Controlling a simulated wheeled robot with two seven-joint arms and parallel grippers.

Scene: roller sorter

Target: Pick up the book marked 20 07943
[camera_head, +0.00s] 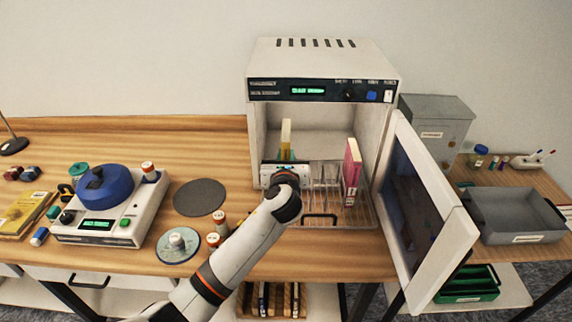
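A white cabinet (255,130) stands open, with a wire rack (330,192) inside. A pink-red book (352,168) stands upright at the right of the rack. A narrow yellow book (286,134) stands upright at the left, its lower part hidden behind my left gripper (285,162). My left gripper is inside the cabinet, in front of the yellow book. Its fingers are mostly hidden, so I cannot tell whether they touch or grip that book. Another yellow book (22,212) lies flat at the table's left. No number is readable on any book. My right gripper is not in view.
The cabinet door (430,215) is swung open to the right. A blue-lidded centrifuge-like device (105,185), a dark round pad (199,197) and small bottles (219,219) stand left. A grey tray (515,212) and grey box (436,122) are at right. More books stand below (272,298).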

